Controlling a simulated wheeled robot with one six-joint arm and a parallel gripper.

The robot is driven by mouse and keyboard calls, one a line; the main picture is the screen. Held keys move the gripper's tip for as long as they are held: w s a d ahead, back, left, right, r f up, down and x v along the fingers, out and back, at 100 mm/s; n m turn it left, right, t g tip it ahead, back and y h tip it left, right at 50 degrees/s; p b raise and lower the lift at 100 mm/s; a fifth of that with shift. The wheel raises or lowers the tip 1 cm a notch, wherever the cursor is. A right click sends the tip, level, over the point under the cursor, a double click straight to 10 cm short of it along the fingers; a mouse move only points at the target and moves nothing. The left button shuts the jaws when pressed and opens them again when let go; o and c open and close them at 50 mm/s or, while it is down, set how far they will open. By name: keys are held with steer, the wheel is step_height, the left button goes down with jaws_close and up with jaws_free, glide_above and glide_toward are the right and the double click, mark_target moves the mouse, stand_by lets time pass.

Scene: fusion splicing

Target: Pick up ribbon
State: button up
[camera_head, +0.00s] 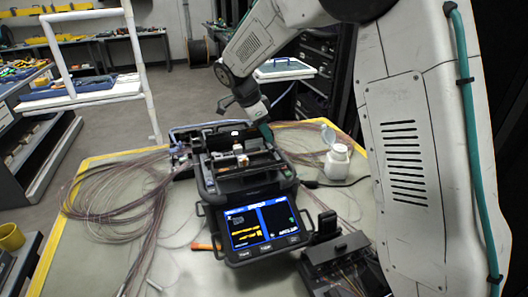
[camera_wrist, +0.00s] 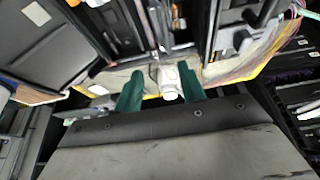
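Thin pinkish fibre strands, which look like ribbon, lie in a loose coil (camera_head: 105,208) left of the splicer; more strands (camera_head: 300,137) lie behind it on the right. I cannot single out one ribbon end. The black fusion splicer (camera_head: 240,185) stands on the table with its screen lit and its top open. My gripper (camera_head: 266,131) is above the splicer's back right part. In the wrist view, my gripper (camera_wrist: 160,70) has its two green fingers wide apart, with nothing held between them.
The white bottle (camera_head: 337,161) stands right of the splicer. A black device (camera_head: 340,262) with thin fibres sits at the front right. An orange-handled tool (camera_head: 205,247) lies by the splicer's front left. The yellow-edged table (camera_head: 185,272) has free room at the front left.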

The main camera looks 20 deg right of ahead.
mark_target(273, 147)
steer(key=x, duration=0.5)
steer(key=shift+s+f, duration=0.1)
steer(key=shift+s, duration=0.2)
steer(key=c, duration=0.9)
steer(key=shift+o, duration=0.2)
